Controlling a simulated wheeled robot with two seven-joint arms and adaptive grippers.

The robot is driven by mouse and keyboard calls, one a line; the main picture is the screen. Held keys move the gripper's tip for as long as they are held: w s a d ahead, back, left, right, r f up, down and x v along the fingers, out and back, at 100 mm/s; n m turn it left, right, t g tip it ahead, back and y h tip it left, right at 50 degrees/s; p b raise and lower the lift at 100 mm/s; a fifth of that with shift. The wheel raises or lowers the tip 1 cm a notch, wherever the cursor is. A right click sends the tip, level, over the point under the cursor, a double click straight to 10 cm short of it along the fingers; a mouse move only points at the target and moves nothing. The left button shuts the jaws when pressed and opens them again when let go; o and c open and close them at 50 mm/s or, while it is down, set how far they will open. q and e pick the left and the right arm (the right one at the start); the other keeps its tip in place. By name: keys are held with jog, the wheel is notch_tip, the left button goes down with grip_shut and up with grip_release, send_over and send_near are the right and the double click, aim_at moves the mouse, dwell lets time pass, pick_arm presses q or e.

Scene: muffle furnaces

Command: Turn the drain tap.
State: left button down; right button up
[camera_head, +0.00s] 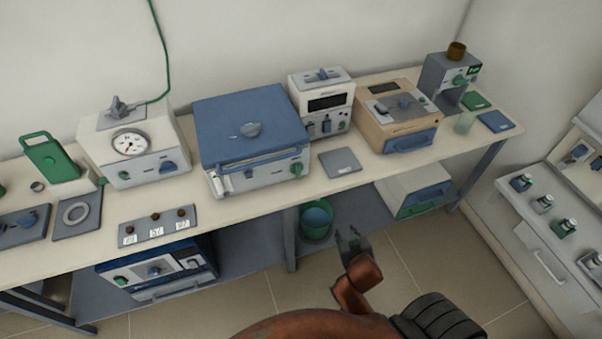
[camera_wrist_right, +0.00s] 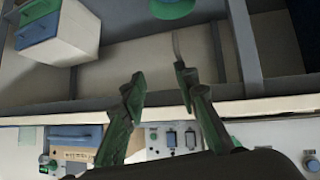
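I cannot clearly pick out the drain tap in either view. A blue-lidded bath (camera_head: 252,130) stands on the bench, with a short white fitting (camera_head: 219,182) at its lower left front. In the wrist view a thin, curved grey piece (camera_wrist_right: 178,46) shows below bench level, near the green bucket (camera_wrist_right: 172,8); I cannot tell whether it belongs to the tap. My right gripper (camera_head: 350,240) is in front of the bench, right of the bucket (camera_head: 316,221) in the head view. In the wrist view its fingers (camera_wrist_right: 158,78) are apart and empty. My left gripper is not in view.
The bench edge (camera_wrist_right: 150,112) runs close to my right fingers. Open floor (camera_head: 440,262) lies in front.

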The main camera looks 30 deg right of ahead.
jog(key=w+r+t+h, duration=0.1)
jog(key=w+r+t, duration=0.3)
jog(key=w+r, duration=0.45)
jog(key=t+y, duration=0.2)
jog(key=t, duration=0.2)
send_near(299, 170)
jog(key=shift+n+t, duration=0.3)
jog(key=shift+n, duration=0.2)
jog(key=x, duration=0.7)
jog(key=shift+w+f, duration=0.15)
jog(key=shift+f, duration=0.05)
jog(key=shift+w+d, duration=0.2)
jog(key=shift+w, duration=0.35)
jog(key=shift+c, duration=0.7)
grip_shut()
